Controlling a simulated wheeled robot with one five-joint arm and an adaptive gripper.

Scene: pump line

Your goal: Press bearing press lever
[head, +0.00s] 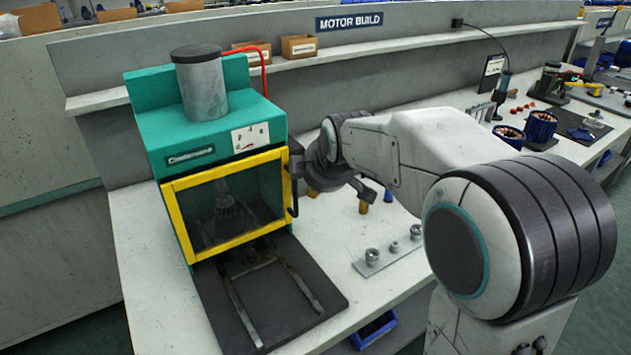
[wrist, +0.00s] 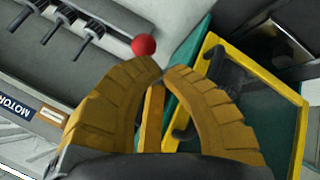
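The bearing press (head: 165,120) is a teal machine on the left of the bench, with a grey cylinder on top and a yellow-framed front guard (head: 180,225). The guard also shows at the right of the wrist view (wrist: 302,125). A red ball-shaped knob (wrist: 143,45), likely the lever's end, shows just beyond my fingertips in the wrist view. I cannot make out this knob in the head view. My gripper (wrist: 161,68) has its yellow-brown fingertips almost together, with nothing seen held.
A black guard handle (wrist: 181,130) stands close to my right finger. A red hose (head: 264,65) rises from the press top. A plate with metal parts (head: 390,257) lies on the bench (head: 150,290). Cartons (head: 299,46) stand on the shelf behind. Copper-wound motor parts (head: 540,127) stand farther right.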

